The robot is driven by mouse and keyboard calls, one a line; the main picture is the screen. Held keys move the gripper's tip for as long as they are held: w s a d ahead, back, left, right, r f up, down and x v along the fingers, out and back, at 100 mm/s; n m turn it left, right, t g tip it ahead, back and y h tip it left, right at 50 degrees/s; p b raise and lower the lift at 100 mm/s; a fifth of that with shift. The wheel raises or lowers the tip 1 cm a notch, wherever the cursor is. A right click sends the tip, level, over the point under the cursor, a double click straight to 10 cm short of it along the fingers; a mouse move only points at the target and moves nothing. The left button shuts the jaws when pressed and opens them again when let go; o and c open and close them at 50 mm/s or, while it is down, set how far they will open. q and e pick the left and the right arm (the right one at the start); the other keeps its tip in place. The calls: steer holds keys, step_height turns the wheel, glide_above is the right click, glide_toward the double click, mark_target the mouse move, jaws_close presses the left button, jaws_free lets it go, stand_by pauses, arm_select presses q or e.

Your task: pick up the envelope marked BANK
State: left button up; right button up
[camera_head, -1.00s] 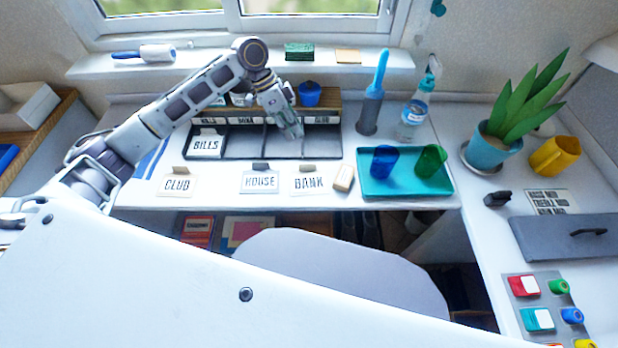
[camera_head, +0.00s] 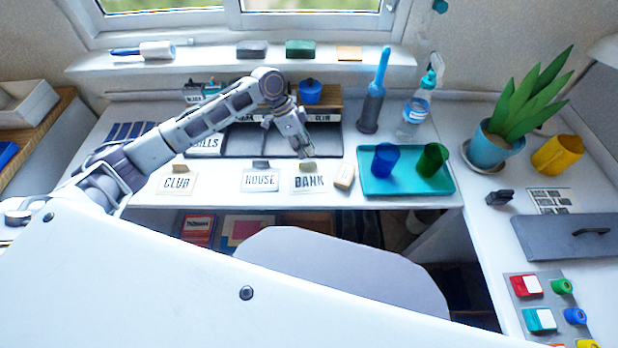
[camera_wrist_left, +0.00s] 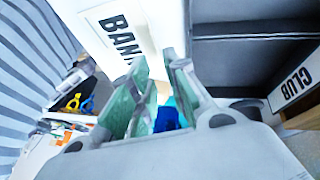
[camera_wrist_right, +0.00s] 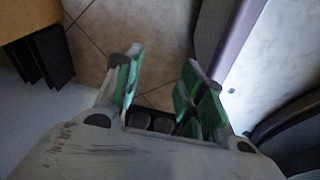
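The envelope marked BANK (camera_head: 310,184) is white with a tan tab at its far edge. It is at the front of the white desk, right of the HOUSE envelope (camera_head: 260,182). My left gripper (camera_head: 306,154) is just beyond its tab, with the fingers pointing down toward it. In the left wrist view the BANK envelope (camera_wrist_left: 120,34) shows beyond the fingertips. My right gripper (camera_wrist_right: 158,68) is open and empty above the floor, away from the desk.
The CLUB envelope (camera_head: 177,184) is at the left. A small tan block (camera_head: 344,176) sits just right of BANK. A teal tray (camera_head: 406,187) holds a blue cup (camera_head: 385,158) and a green cup (camera_head: 432,160). The dark sorter (camera_head: 330,140) is behind the envelopes.

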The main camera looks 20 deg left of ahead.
mark_target(313, 163)
arm_select(q)
steer(key=shift+d+f, duration=0.1)
steer(key=shift+f, duration=0.05)
arm_select(e)
steer(key=shift+s, duration=0.45)
arm_select(q)
steer(key=shift+s+d+f, duration=0.1)
steer(key=shift+d+f, duration=0.15)
steer(key=shift+f, duration=0.35)
steer(key=x, duration=0.2)
steer(key=shift+d+f, duration=0.15)
steer(key=shift+f, duration=0.2)
steer(key=shift+s+d+f, duration=0.1)
steer(key=shift+d+f, duration=0.1)
steer(key=shift+f, duration=0.2)
arm_select(e)
steer(key=shift+w+a+r, duration=0.1)
steer(key=shift+w+a, duration=0.05)
steer(key=shift+w, duration=0.45)
steer(key=shift+w+a, duration=0.1)
steer(key=shift+w, duration=0.45)
steer(key=shift+s, duration=0.15)
arm_select(q)
steer(key=c, duration=0.3)
jaws_close()
arm_select(e)
steer(key=shift+s, duration=0.8)
